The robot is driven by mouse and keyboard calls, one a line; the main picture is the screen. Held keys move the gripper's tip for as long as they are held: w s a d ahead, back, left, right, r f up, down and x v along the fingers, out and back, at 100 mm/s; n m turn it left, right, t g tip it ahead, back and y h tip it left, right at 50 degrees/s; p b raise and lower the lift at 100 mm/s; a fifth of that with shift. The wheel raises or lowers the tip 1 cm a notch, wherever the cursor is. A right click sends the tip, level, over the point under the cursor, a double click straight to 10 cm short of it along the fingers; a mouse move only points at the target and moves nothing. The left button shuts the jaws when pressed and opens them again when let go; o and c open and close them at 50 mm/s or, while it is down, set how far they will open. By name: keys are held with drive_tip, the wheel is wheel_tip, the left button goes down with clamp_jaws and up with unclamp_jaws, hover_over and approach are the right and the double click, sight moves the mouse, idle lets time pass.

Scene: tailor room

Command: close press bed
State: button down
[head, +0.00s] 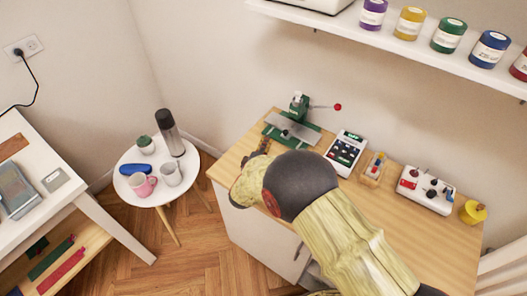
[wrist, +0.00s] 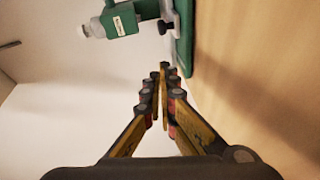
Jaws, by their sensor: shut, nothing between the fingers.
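A small green press (head: 298,104) with a lever ending in a red ball stands at the back left of the wooden counter. Its flat grey bed (head: 292,128) lies at the front of it, above a green base. In the wrist view the green press (wrist: 125,20) shows at the top, partly cut off, with a dark knob and a green base edge. My gripper (wrist: 164,72) is shut and empty, with its fingertips just short of the green base in that view. In the head view my gripper (head: 262,147) is mostly hidden behind my arm, close in front of the bed.
Right of the press on the counter (head: 440,245) stand a keypad device (head: 346,152), a small wooden holder (head: 374,169), a white control box (head: 425,190) and a yellow pot (head: 473,212). A shelf (head: 400,48) with jars hangs above. A round table (head: 133,187) stands left.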

sight(290, 129)
drive_tip(key=w+d+b, duration=0.1)
drive_tip(key=w, duration=0.1)
drive_tip(key=w+d+f+b, duration=0.1)
drive_tip(key=w+d, duration=0.1)
drive_tip(key=shift+d, duration=0.15)
drive_tip(key=shift+w+d+f, duration=0.15)
drive_tip(key=shift+w+d, duration=0.05)
drive_tip(key=shift+d, duration=0.2)
drive_tip(key=shift+w+d+p, duration=0.45)
drive_tip(key=shift+w+d, duration=0.25)
drive_tip(key=shift+w, duration=0.35)
